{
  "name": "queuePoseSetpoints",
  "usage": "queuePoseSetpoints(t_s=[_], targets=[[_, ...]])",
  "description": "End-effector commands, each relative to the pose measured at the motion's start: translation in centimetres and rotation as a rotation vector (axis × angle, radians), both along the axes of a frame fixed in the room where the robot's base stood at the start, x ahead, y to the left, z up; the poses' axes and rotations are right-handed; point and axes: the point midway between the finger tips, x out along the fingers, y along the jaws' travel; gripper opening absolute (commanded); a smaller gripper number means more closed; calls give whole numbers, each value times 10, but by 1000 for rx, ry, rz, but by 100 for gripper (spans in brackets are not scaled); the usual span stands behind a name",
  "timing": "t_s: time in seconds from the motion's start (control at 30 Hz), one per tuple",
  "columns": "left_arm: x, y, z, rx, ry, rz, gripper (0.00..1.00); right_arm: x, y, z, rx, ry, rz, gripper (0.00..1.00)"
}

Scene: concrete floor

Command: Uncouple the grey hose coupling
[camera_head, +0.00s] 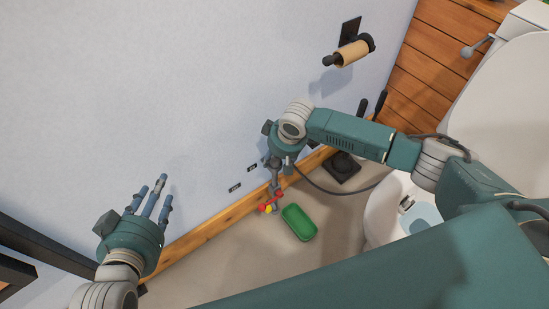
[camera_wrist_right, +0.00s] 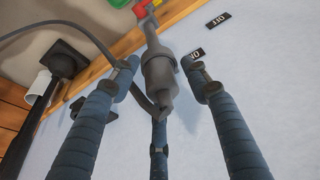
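The grey hose coupling (camera_wrist_right: 160,75) shows in the right wrist view, with a red and yellow part (camera_wrist_right: 143,9) beyond its far end. My right gripper (camera_wrist_right: 161,78) has its three blue fingers spread around the coupling, with a visible gap on the right side; I see no firm grip. In the head view the right gripper (camera_head: 276,172) points down by the wall, above the red and yellow part (camera_head: 270,203). My left gripper (camera_head: 150,190) is open and empty at the left, fingers extended, in front of the wall. A dark hose (camera_head: 325,187) runs right from near the coupling.
A green tray (camera_head: 290,224) lies on the floor beside the red and yellow part. Two small dark labels (camera_head: 235,188) are on the wall. A toilet (camera_head: 383,213) and a dark brush stand (camera_head: 342,167) stand to the right. A paper roll holder (camera_head: 350,53) sticks out above.

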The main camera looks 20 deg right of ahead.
Motion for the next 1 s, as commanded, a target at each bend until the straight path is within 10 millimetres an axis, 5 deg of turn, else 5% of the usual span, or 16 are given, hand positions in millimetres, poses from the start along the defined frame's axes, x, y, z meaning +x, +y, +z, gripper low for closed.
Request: queuePoseSetpoints(t_s=[0.03, 0.2, 1.0], targets=[[0, 0, 0, 0, 0, 0, 40, 0, 0, 0, 0, 0, 0, 35], [0, 0, 0, 0, 1, 0, 40, -1, 0, 0, 1, 1, 0, 1], [-5, 1, -7, 7, 34, 2, 40, -3, 1, -1, 0, 7, 2, 0]])
